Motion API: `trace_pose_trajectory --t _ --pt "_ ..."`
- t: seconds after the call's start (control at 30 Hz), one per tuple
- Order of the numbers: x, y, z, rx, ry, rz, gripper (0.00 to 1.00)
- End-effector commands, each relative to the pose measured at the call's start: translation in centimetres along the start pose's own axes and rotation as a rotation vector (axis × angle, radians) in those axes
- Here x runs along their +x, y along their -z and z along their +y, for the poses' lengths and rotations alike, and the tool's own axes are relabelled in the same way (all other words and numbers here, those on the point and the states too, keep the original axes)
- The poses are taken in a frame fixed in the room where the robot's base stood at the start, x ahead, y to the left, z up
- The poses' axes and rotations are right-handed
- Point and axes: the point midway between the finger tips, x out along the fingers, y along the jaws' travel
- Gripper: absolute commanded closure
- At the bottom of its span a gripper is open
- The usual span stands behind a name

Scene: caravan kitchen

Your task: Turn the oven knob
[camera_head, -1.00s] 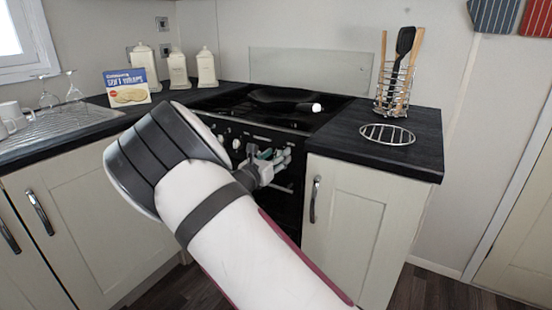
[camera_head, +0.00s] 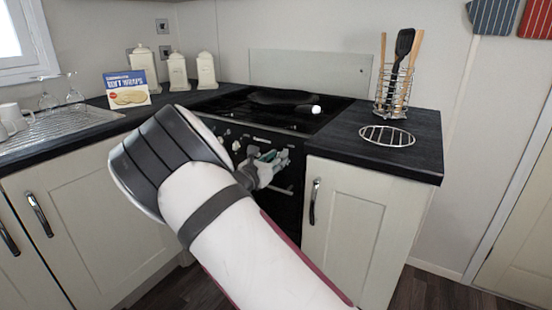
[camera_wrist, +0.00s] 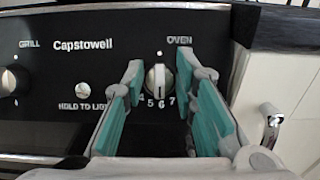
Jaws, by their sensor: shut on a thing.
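The oven knob (camera_wrist: 158,82) is a pale round knob on the black control panel, under the word OVEN in the wrist view. The numbers 5, 6 and 7 show below it, and its grip ridge stands about upright. My gripper (camera_wrist: 160,72) has its two teal-padded fingers on either side of the knob and is shut on it. In the head view my gripper (camera_head: 272,160) is at the right end of the black oven's front (camera_head: 262,140). The oven knob is hidden there behind my gripper.
A hold-to-light button (camera_wrist: 83,90) and the grill knob (camera_wrist: 8,82) are left of the oven knob. A cupboard handle (camera_head: 315,200) is close on the right. The dark worktop (camera_head: 350,140) above carries a utensil rack (camera_head: 393,90) and a wire trivet (camera_head: 387,135).

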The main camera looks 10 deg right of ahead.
Motion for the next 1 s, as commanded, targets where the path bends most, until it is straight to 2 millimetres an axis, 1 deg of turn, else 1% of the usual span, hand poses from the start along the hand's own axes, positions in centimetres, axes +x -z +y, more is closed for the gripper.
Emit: trace_pose_trajectory --t 0.27,1.0 --pt "0.0 0.12 0.17 0.198 0.09 0.002 1.0" --pt "0.01 0.12 0.24 0.838 0.388 0.003 1.0"
